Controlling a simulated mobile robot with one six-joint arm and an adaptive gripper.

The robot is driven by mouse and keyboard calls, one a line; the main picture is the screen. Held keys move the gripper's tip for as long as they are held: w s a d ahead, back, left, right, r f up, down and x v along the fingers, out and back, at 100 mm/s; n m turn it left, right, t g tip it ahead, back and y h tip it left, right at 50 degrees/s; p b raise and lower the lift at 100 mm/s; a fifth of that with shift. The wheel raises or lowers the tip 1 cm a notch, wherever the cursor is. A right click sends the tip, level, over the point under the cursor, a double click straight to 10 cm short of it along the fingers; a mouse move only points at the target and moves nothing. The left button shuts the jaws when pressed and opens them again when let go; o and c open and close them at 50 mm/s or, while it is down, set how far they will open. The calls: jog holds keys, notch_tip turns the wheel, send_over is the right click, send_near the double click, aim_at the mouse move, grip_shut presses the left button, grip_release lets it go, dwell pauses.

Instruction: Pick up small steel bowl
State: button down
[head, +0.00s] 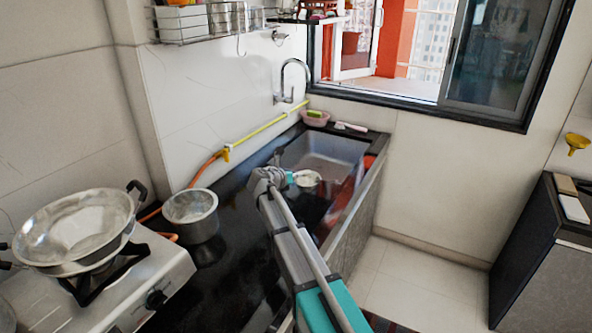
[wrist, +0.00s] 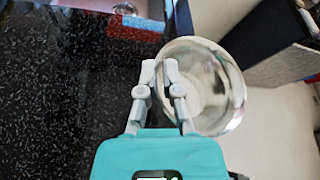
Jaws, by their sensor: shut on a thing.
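The small steel bowl (head: 308,181) is shiny and round, near the front edge of the sink in the head view. In the wrist view the bowl (wrist: 222,92) is large, right of centre, with its open inside facing the camera. My gripper (head: 291,177) is at the bowl's left side in the head view. In the wrist view my gripper (wrist: 160,72) has its two fingers close together at the bowl's left rim, one on each side of it, shut on the rim. The bowl's underside is hidden, so any gap below it cannot be told.
A grey sink (head: 325,143) lies behind the bowl in the black counter (head: 246,170). A steel pot (head: 190,212) stands on the counter to the left. A large steel pan (head: 75,228) sits on the stove (head: 150,270).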

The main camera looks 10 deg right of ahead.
jog(key=shift+s+a+r+p, duration=0.15)
jog(key=shift+s+r, duration=0.15)
jog(key=shift+s, duration=0.3)
jog(key=shift+s+r+p, duration=0.15)
jog(key=shift+s+r, duration=0.1)
jog(key=shift+s, duration=0.35)
jog(key=shift+r, duration=0.15)
notch_tip(320, 180, up, 6)
jog(key=p, duration=0.6)
jog(key=shift+s, duration=0.1)
dwell(0.3)
